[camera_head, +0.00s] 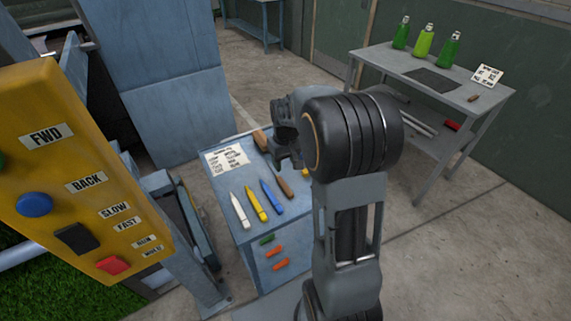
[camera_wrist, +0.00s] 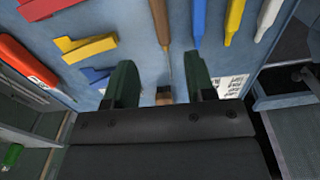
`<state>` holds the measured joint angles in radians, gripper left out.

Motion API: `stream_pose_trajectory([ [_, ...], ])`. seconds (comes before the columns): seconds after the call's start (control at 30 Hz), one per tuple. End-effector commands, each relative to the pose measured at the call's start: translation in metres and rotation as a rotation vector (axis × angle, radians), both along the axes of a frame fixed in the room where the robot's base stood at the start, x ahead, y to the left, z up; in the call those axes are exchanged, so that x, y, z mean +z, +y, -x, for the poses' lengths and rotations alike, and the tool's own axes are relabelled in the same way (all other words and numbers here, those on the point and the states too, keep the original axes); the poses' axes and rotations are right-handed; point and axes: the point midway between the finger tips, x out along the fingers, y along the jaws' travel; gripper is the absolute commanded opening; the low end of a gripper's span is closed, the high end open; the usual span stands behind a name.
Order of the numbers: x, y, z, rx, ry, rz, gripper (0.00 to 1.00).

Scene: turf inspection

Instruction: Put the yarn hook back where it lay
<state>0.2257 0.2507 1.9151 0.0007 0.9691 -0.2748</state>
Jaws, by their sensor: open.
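A tool with a brown handle and a thin shaft, which looks like the yarn hook (camera_wrist: 161,22), lies on the blue-grey bench top. Its handle (camera_head: 285,187) also shows in the head view, right of the blue marker. My gripper (camera_wrist: 163,82) is open, with its two dark green fingers apart. The thin shaft runs toward the space between the fingertips, and nothing is visibly clamped. In the head view my gripper (camera_head: 289,158) is over the bench's far part; the hook's tip is not clear.
Blue (camera_head: 271,197), yellow (camera_head: 256,203) and white (camera_head: 240,212) markers lie left of the hook. A small wooden piece (camera_head: 260,140) and a printed card (camera_head: 225,160) lie farther back. Red, yellow and blue pieces and an orange-red tool (camera_wrist: 25,58) show in the wrist view.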

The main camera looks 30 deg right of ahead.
Motion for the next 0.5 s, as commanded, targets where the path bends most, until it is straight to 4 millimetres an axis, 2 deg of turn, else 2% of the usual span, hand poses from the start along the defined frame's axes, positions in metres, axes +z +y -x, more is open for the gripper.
stream_pose_trajectory([
  [0.17,0.036,0.02,0.022,-0.003,-0.065,0.013,0.5],
  [0.3,0.067,0.048,0.061,-0.012,-0.157,0.02,0.5],
  [0.5,0.089,0.076,0.116,-0.031,-0.28,0.013,0.5],
])
